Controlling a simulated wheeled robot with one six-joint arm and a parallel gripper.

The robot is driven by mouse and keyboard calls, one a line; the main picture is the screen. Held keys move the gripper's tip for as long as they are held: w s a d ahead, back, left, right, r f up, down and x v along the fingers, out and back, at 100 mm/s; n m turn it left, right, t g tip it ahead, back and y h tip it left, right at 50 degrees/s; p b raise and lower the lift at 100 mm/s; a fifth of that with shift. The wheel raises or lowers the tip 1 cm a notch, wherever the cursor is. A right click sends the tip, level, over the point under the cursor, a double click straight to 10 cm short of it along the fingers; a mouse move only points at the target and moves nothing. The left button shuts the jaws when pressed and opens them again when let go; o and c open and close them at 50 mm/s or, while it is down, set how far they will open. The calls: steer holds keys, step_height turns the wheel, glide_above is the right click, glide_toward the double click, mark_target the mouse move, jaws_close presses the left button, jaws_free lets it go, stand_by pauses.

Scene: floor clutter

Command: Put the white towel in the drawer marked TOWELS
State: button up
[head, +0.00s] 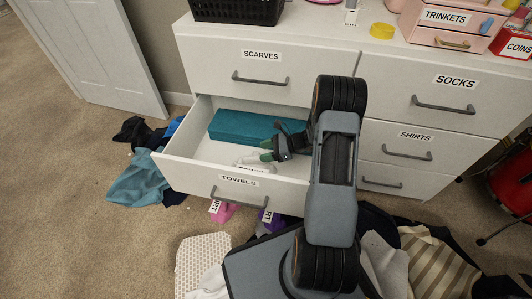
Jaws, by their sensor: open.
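The drawer marked TOWELS (185,172) is pulled open at the lower left of the white dresser. Inside it, a white cloth (247,160) with a partly hidden label, seemingly the white towel, lies near the front wall. My gripper (267,150) is inside the drawer's opening, just above and beside this cloth. Its jaws are open, and I cannot tell whether they touch the cloth. A teal folded item (235,126) lies at the back of the drawer. My arm hides the drawer's right end.
The drawers SCARVES (235,60), SOCKS (440,90) and SHIRTS (400,138) are shut. Clothes lie on the carpet, including a teal cloth (138,182) at left and a striped one (435,260) at right. A white textured piece (198,255) lies in front. Carpet at far left is clear.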

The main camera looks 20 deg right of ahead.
step_height(320, 180, up, 27)
steer(key=w+a+m+t+p, duration=0.1)
steer(key=p, duration=1.5)
steer(key=shift+w+a, duration=0.2)
steer(key=shift+h, duration=0.3)
